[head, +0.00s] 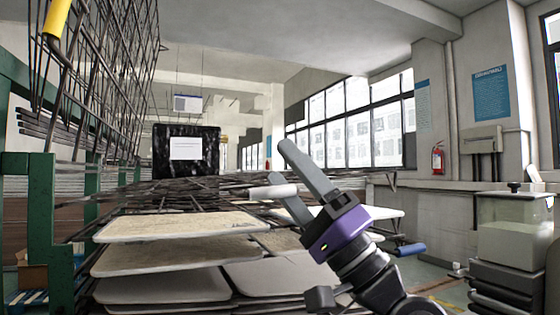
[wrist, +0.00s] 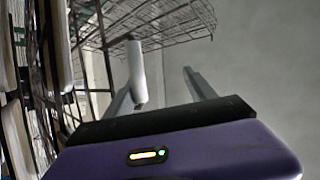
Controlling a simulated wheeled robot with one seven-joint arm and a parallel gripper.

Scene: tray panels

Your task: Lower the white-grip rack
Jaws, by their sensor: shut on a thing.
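The white grip (head: 262,192) is a short white cylinder at the edge of a dark wire rack (head: 190,195). That rack lies close to level above the stacked panels in the head view. My gripper (head: 280,162) comes in from the lower right and is shut on the white grip. One finger hides part of the grip in the head view. In the wrist view the white grip (wrist: 136,72) stands beside the left finger, with the wire mesh (wrist: 165,22) behind it.
A rack with a yellow grip (head: 56,17) stands steeply raised at the upper left. A blue grip (head: 410,250) sticks out low on the right. Pale tray panels (head: 180,226) are stacked beneath. A green frame (head: 42,210) stands at left. Floor shows at right.

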